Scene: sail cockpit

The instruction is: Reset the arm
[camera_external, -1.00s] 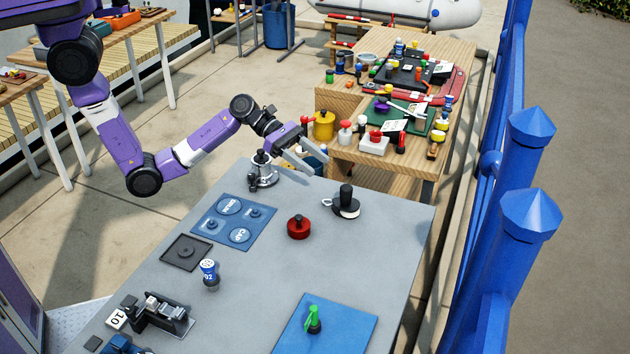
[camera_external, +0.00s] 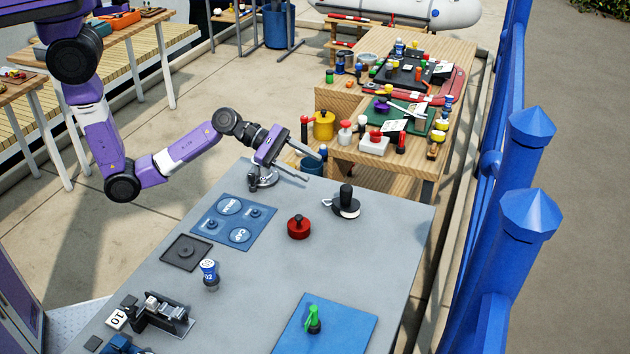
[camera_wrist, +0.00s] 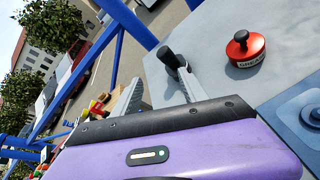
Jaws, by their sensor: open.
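My gripper (camera_external: 301,163) is open and empty above the far edge of the grey table (camera_external: 385,265). Its fingers point right, over a small metal fitting (camera_external: 262,178) that my gripper partly hides. In the wrist view the two fingers of my gripper (camera_wrist: 155,90) stand apart with nothing held between them. A black-handled piece (camera_external: 346,203) stands on the table to the right of my gripper; it also shows beside a finger in the wrist view (camera_wrist: 168,57). A red round knob piece (camera_external: 299,228) sits nearer the table's middle, also in the wrist view (camera_wrist: 245,48).
A blue labelled panel (camera_external: 234,222), a dark square plate (camera_external: 186,252), a blue-and-white canister (camera_external: 209,273) and a blue mat (camera_external: 325,328) with a green piece (camera_external: 313,318) lie on the table. A crowded wooden bench (camera_external: 400,165) stands behind. Blue posts (camera_external: 528,215) line the right.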

